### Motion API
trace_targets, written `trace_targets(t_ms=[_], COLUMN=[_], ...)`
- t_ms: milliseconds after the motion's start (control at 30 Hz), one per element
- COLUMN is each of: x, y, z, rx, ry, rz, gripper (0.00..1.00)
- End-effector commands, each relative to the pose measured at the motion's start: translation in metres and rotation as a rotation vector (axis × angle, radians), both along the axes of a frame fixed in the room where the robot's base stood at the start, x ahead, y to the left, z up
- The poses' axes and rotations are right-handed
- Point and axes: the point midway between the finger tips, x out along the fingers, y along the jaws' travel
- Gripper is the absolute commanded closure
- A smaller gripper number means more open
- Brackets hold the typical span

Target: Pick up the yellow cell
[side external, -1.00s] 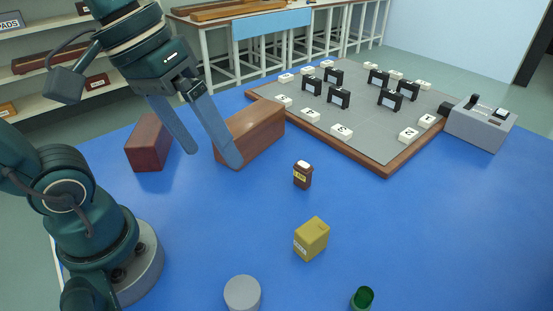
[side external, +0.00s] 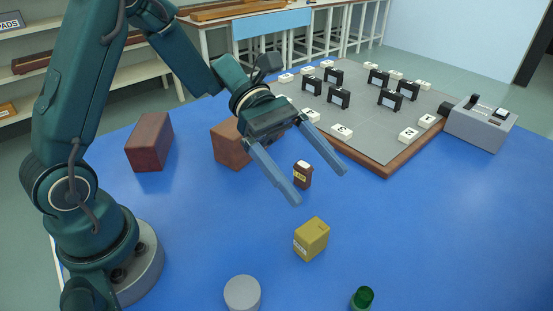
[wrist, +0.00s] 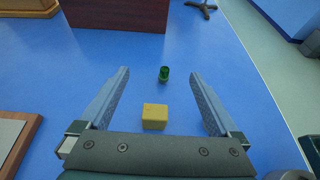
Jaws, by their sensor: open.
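The yellow cell (side external: 311,239) is a small yellow block with a white label, standing on the blue table. In the wrist view the yellow cell (wrist: 154,117) lies between the two fingers, near the palm side and left of centre. My gripper (side external: 321,186) is open and empty, above and behind the cell in the side view, apart from it. In the wrist view both fingers of my gripper (wrist: 160,73) are spread wide.
A brown bottle (side external: 303,174) stands close to my fingers. A green cylinder (side external: 362,298) and a grey cylinder (side external: 242,293) stand at the front. Brown blocks (side external: 149,142) sit at left. A grey board (side external: 375,143) with several black holders lies at the back right.

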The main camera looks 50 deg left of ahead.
Motion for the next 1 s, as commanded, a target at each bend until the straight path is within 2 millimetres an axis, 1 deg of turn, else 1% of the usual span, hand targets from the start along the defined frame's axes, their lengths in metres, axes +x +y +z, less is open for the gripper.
trace_targets(t_ms=[33,200,300,400,567,900,1000], x=[-0.001,-0.001,-0.001,-0.001,-0.001,-0.002,-0.002], y=[0.000,0.000,0.000,0.000,-0.004,-0.038,-0.044], z=[-0.017,-0.066,-0.088,-0.101,-0.110,-0.124,-0.126], rx=[-0.002,0.000,0.001,0.002,0.002,0.003,0.003], ry=[0.011,0.008,0.003,-0.002,-0.005,-0.005,-0.006], rz=[0.000,-0.001,-0.002,-0.004,-0.006,-0.009,-0.008], gripper=[0.03,0.03,0.03,0.03,0.03,0.03,0.03])
